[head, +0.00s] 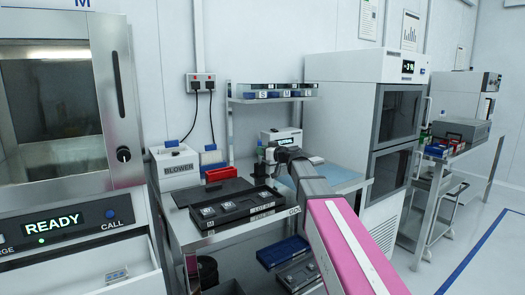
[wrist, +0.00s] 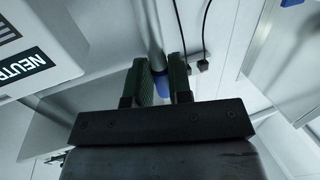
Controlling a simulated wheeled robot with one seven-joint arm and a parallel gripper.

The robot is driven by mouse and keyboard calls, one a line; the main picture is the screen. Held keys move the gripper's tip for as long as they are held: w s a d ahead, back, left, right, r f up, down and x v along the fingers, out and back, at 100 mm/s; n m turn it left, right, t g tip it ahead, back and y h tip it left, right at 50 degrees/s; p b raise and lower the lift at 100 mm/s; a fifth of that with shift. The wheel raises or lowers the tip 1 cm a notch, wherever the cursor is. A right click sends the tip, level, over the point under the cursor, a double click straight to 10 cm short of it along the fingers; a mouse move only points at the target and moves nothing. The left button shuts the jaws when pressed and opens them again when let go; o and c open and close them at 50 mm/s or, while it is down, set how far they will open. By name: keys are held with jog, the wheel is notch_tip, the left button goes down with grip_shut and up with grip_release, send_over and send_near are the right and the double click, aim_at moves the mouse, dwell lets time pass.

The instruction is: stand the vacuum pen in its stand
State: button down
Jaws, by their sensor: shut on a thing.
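My gripper (wrist: 162,78) shows in the wrist view with its two dark green fingers shut on a slim pen-like thing, which I take to be the vacuum pen. The pen has a blue part (wrist: 161,84) between the fingers and a grey shaft (wrist: 153,38) reaching away beyond them. In the head view my gripper (head: 272,155) is over the back of the workbench, small and partly hidden by my arm, and the pen cannot be made out clearly there. I cannot pick out the pen's stand in either view.
A white box labelled BLOWER (head: 175,168), a red bin (head: 220,174) and a black tray (head: 236,208) occupy the bench's left. A white unit with a display (head: 282,137) stands behind my gripper. A raised shelf (head: 272,98) spans the back. A blue mat (head: 345,181) lies right.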

jog(key=shift+f, duration=0.85)
jog(key=c, duration=1)
grip_release()
jog(key=shift+o, duration=0.2)
jog(key=shift+s, duration=0.1)
jog(key=v, duration=1)
jog(key=shift+s+d, duration=0.15)
jog(key=shift+d, duration=0.2)
